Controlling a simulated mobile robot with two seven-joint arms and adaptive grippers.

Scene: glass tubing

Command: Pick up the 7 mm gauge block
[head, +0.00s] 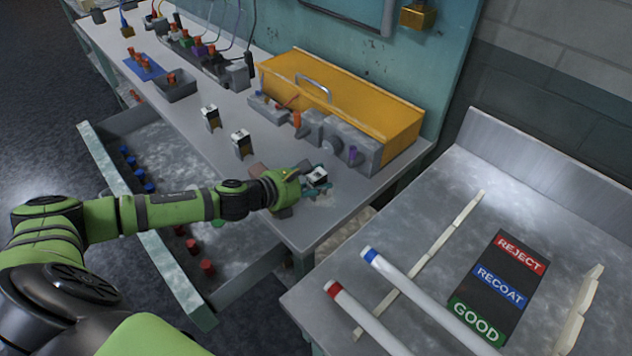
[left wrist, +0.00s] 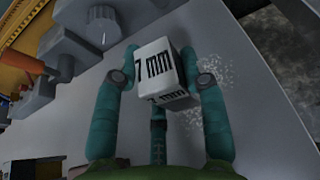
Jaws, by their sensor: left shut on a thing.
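The 7 mm gauge block (left wrist: 157,65) is white with black "7 mm" lettering on two faces. In the left wrist view it sits tilted between the teal fingers of my left gripper (left wrist: 161,82), which is shut on it. In the head view the block (head: 318,175) shows at the fingers of my left gripper (head: 309,181), over the near right end of the workbench. I cannot tell whether the block touches the bench top. My right gripper is not in view.
Two similar white-topped blocks (head: 241,143) (head: 210,117) stand on the workbench (head: 185,125). A grey fixture (head: 335,138) and a yellow toolbox (head: 350,95) are behind the gripper. An open drawer (head: 170,255) lies below. A metal table (head: 420,215) with tubes is to the right.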

